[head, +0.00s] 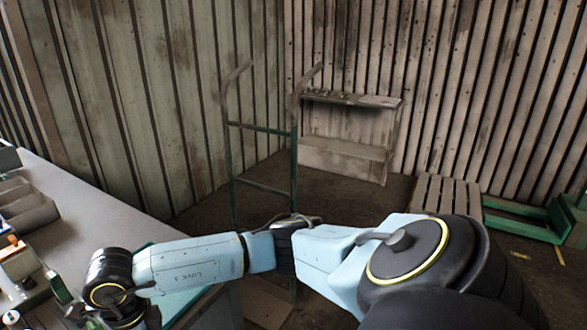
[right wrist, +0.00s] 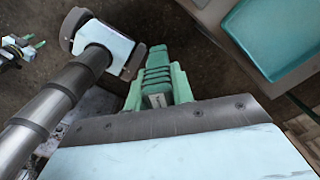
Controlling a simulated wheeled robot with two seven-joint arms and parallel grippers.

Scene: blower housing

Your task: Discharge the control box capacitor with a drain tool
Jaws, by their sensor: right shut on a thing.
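My right arm reaches across the head view to the bench at the lower left, where its gripper (head: 62,292) is partly hidden by the wrist. In the right wrist view the right gripper (right wrist: 157,85) has green, ridged fingers, shut with a small pale grey piece (right wrist: 157,100) showing between them. I cannot tell what this piece belongs to. I cannot make out the control box or its capacitor in either view, and no drain tool can be clearly identified. My left gripper is not in the head view.
The grey bench (head: 75,205) fills the left side, with grey bins (head: 25,212) and an orange-handled item (head: 12,240) on it. A teal tray (right wrist: 278,38) shows in the right wrist view. A hand truck (head: 262,128), a wooden shelf (head: 350,100) and a pallet (head: 440,200) stand behind.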

